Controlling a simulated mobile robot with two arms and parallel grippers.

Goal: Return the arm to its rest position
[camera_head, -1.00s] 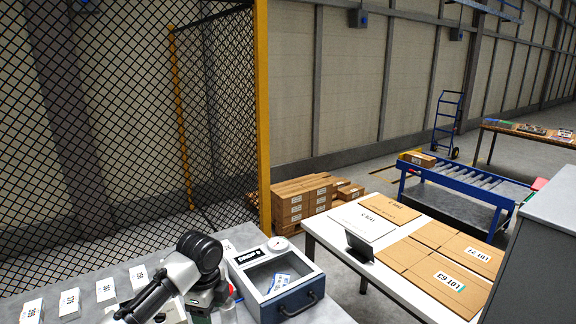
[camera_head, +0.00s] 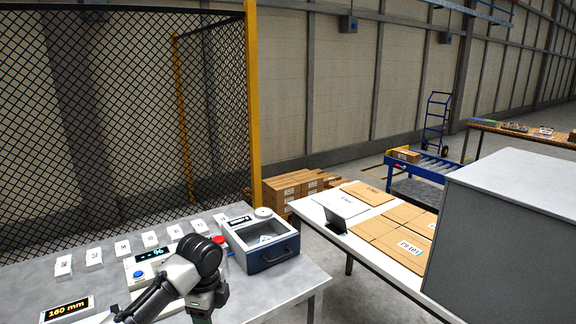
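My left arm (camera_head: 186,274) is white and black and comes in from the lower left. It is bent over the grey table (camera_head: 210,216), with its dark elbow joint raised. My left gripper (camera_head: 207,304) points down at the bottom of the picture, partly hidden by the arm and cut by the edge. Whether its fingers are open or shut does not show. My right arm and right gripper are out of view.
A grey-blue box (camera_head: 262,240) with a dark handle stands right of my arm. A scale-like device (camera_head: 146,262), several white cards (camera_head: 122,248) and a "160 mm" display (camera_head: 68,308) lie left. A large grey cabinet (camera_head: 500,240) fills the right; a cardboard-covered table (camera_head: 345,238) stands between.

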